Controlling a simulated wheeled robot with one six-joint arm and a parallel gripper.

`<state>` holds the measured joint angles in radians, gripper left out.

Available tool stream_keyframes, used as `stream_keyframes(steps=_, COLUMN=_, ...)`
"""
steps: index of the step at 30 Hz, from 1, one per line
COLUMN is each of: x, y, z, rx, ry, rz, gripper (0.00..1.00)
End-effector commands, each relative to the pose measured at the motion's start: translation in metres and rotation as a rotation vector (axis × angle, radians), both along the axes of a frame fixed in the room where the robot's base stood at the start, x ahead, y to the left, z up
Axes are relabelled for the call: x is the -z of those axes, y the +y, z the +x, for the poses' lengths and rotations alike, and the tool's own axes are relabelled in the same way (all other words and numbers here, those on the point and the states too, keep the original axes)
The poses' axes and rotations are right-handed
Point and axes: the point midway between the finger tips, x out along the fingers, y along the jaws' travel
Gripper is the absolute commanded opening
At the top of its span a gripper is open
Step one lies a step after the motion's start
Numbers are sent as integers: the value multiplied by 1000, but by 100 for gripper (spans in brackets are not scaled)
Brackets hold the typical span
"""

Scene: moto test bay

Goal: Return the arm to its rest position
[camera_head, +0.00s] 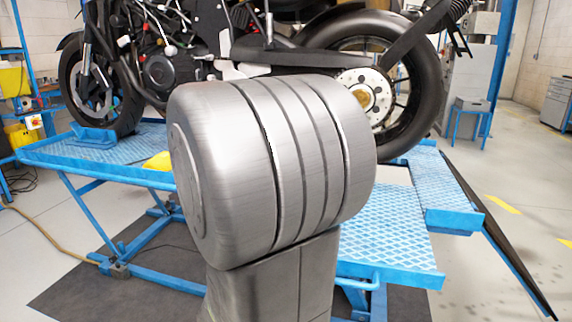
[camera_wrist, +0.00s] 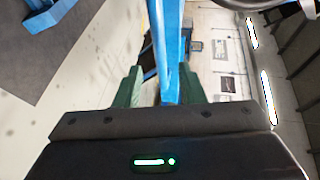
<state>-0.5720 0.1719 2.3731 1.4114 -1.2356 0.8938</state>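My gripper (camera_wrist: 161,84) shows in the wrist view. Its two dark green fingers stand apart with nothing held between them. A blue post lies beyond the gap, and I cannot tell how far off it is. A green light glows on the dark gripper body. In the head view a large grey joint of my arm fills the middle and stands upright close to the camera. My gripper does not show in the head view.
A black motorcycle (camera_head: 165,70) stands on a blue lift table (camera_head: 120,172) behind my arm. A yellow object (camera_head: 158,161) lies on the table. A blue stool (camera_head: 470,106) stands at right. Open floor shows at the right, with a dark ramp-like bar (camera_head: 502,240) sloping across it.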

Motion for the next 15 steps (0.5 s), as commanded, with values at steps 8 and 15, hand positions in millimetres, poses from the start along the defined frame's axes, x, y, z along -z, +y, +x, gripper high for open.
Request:
stream_keyframes(steps=8, x=5, y=-14, z=17, rx=4, ry=1, rz=0, gripper=36)
stream_keyframes(steps=15, x=7, y=-21, z=25, rx=1, ry=-1, rz=1, gripper=36)
